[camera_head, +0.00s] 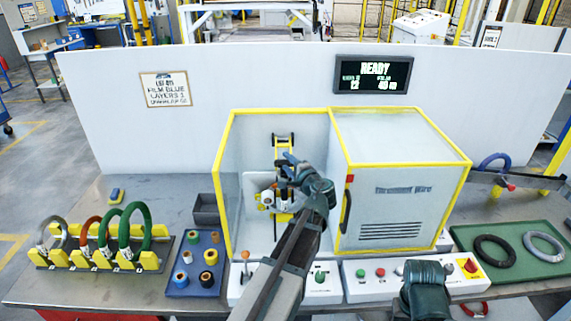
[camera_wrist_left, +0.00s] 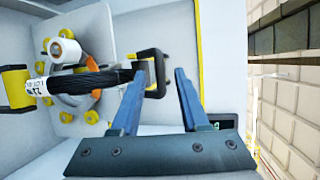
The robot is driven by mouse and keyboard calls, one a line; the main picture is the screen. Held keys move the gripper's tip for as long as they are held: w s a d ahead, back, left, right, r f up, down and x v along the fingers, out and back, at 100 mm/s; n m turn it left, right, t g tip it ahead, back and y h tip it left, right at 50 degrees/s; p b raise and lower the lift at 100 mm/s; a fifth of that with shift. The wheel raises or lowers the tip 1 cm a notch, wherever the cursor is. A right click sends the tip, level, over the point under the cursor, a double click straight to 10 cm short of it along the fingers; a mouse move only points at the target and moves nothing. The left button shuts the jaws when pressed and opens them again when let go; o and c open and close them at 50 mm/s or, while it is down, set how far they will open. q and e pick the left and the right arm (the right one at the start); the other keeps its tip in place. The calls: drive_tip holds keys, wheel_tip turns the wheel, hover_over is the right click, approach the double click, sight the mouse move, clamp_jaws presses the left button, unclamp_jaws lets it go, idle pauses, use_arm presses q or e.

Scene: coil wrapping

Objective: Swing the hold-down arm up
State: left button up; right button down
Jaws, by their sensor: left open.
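The wrapping machine (camera_head: 228,160) has an open yellow-edged bay. Inside, a black C-shaped piece (camera_wrist_left: 165,65), apparently part of the hold-down arm, sits at the end of a black coil (camera_wrist_left: 95,82) seen edge-on with a white label. In the head view the upper end of the hold-down arm (camera_head: 283,137) shows in black above yellow. My left gripper (camera_head: 286,160) is inside the bay, open; its blue fingers (camera_wrist_left: 157,76) lie either side of the C-shaped piece in the picture. Contact cannot be told. My left gripper hides part of the mechanism. My right gripper's fingers do not show.
A closed guard housing (camera_head: 405,205) stands right of the bay. A control panel (camera_head: 375,278) runs in front. A coil rack (camera_head: 95,258) and a blue spool tray (camera_head: 197,263) stand left, a green coil tray (camera_head: 515,262) right. The display (camera_head: 373,74) reads READY.

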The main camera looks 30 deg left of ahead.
use_arm(q)
drive_tip(key=shift+x, duration=0.95)
clamp_jaws()
idle(0.8)
